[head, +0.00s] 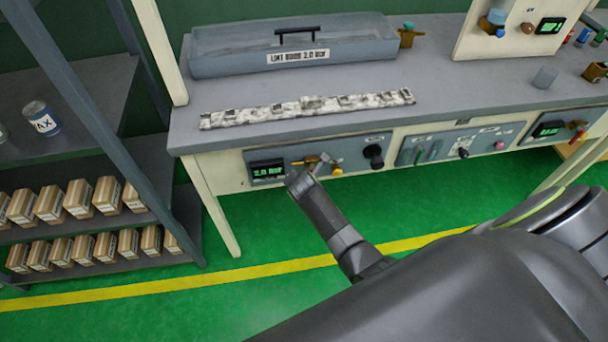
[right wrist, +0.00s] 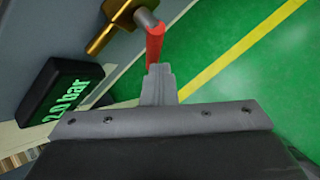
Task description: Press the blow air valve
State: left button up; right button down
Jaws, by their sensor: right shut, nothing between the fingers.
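A brass valve (head: 310,160) sits on the grey front panel under the bench, right of a "2.0 bar" display (head: 268,170). In the right wrist view the brass valve (right wrist: 112,27) has a grey stem and a red lever (right wrist: 155,42). My right gripper (head: 298,178) is shut and empty, at the panel just below the valve. In the right wrist view its fingertips (right wrist: 158,72) are at the free end of the red lever; I cannot tell whether they touch. In the head view the gripper hides the lever. My left gripper is not in view.
A yellow knob (head: 337,171) and a black knob (head: 374,153) are close right of the valve. The bench (head: 440,97) holds a speckled strip (head: 310,108) and a grey tray (head: 370,57). A shelf with several boxes (head: 78,196) stands left. Green floor below is clear.

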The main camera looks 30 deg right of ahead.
jog(key=shift+w+d+h+p, duration=0.1)
jog(key=shift+d+h+p, duration=0.05)
jog(key=shift+h+p, duration=0.3)
jog(key=shift+d+f+p, duration=0.2)
jog(key=shift+f+p, duration=0.05)
jog(key=shift+p, duration=0.2)
dwell(1.6)
jog(key=shift+r, duration=0.15)
jog(key=shift+r+p, duration=0.65)
jog(key=shift+p, duration=0.4)
